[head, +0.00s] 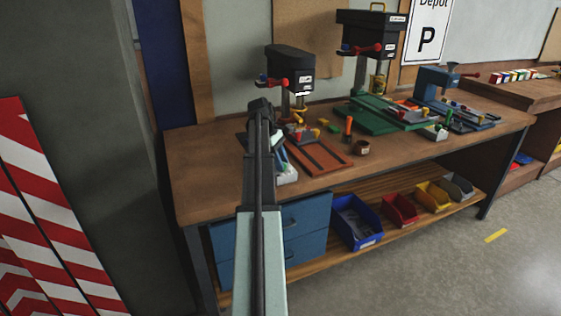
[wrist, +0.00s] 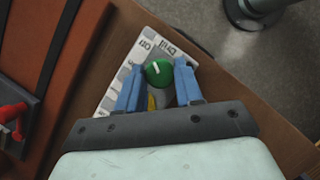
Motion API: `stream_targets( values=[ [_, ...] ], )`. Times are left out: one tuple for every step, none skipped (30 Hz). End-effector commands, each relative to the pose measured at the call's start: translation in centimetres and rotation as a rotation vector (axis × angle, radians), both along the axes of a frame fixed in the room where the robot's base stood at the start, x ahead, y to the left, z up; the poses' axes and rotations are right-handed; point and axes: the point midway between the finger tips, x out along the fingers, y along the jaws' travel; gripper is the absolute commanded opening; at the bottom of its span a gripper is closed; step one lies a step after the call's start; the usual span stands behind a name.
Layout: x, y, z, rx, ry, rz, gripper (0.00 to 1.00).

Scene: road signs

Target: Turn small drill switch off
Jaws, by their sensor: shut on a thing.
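The small drill (head: 290,72), black with a red-knobbed lever, stands at the back of the workbench. Its likely switch box (head: 288,177) is a pale block at the front edge, partly hidden behind my arm. In the wrist view the switch plate (wrist: 112,98) carries printing that includes "Drill", seen turned around. Its round green knob (wrist: 157,74) has a white pointer line. My gripper (wrist: 160,67) has its two blue fingers shut on the knob, one on each side. In the head view my gripper (head: 281,158) is mostly covered by my arm.
A larger drill (head: 372,35) stands behind on the right, with another switch box (head: 435,132) in front of it. An orange-brown board (head: 318,155) lies right of my gripper. A small brown cup (head: 361,148) and loose tools are near. Bins sit on the lower shelf.

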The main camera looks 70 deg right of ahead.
Motion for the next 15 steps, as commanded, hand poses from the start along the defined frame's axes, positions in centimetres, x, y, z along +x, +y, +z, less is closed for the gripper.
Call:
stream_targets(
  values=[
    [0.03,-0.06,0.02,-0.001,-0.001,-0.005,0.05],
    [0.03,-0.05,0.02,-0.001,-0.001,-0.006,0.05],
    [0.04,-0.05,0.02,-0.001,-0.001,-0.007,0.05],
    [0.03,-0.05,0.02,-0.001,-0.001,-0.008,0.05],
    [0.03,-0.05,0.02,-0.001,-0.001,-0.008,0.05],
    [0.03,-0.05,0.02,-0.001,-0.001,-0.008,0.05],
    [0.03,-0.04,0.02,-0.001,-0.001,-0.008,0.05],
    [0.03,-0.04,0.02,-0.001,-0.001,-0.008,0.05],
    [0.03,-0.04,0.02,-0.001,-0.001,-0.008,0.05],
    [0.03,-0.04,0.01,-0.001,-0.001,-0.008,0.05],
    [0.03,-0.04,0.01,-0.001,-0.001,-0.008,0.05],
    [0.03,-0.04,0.01,-0.001,-0.001,-0.008,0.05],
    [0.03,-0.04,0.01,-0.001,-0.001,-0.008,0.38],
    [0.03,-0.04,0.01,-0.001,-0.001,-0.008,0.40],
    [0.03,-0.04,0.01,-0.001,-0.001,-0.007,0.44]
  ],
)
